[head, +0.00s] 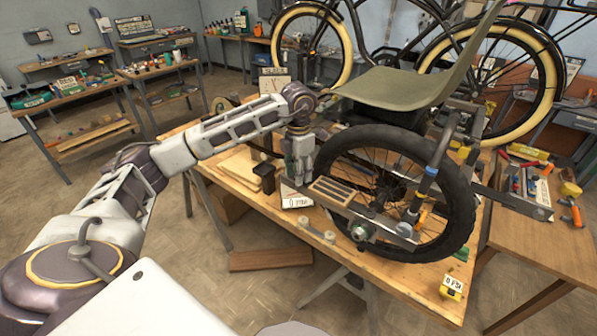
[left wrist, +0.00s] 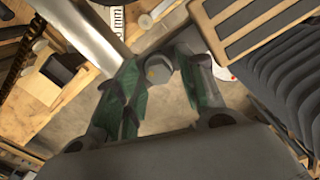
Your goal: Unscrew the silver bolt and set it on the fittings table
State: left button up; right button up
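My left gripper (head: 298,180) points down beside the slotted tan step of the trike frame (head: 333,190), left of the big black wheel (head: 440,185). In the left wrist view its two green-padded fingers (left wrist: 160,80) are spread apart. A round grey bolt head (left wrist: 158,68), which looks like the silver bolt, shows between the fingertips. I cannot tell whether the pads touch it. In the head view the gripper hides that spot. A silver tube (left wrist: 82,30) runs just left of the fingers in the wrist view. My right gripper is not in view.
The trike stands on a wooden bench (head: 395,275). A small black bin (head: 264,177) and a white label (head: 295,197) are near the gripper. A tool table (head: 520,235) stands at the right, and shelved tables (head: 75,95) at the back left.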

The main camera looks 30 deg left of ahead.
pick_arm(q)
jog(key=shift+w+a+m, duration=0.1)
jog(key=shift+m, duration=3.2)
jog(key=shift+c, duration=0.5)
jog(key=c, duration=0.5)
jog(key=shift+o, duration=0.2)
jog(key=shift+n, duration=0.3)
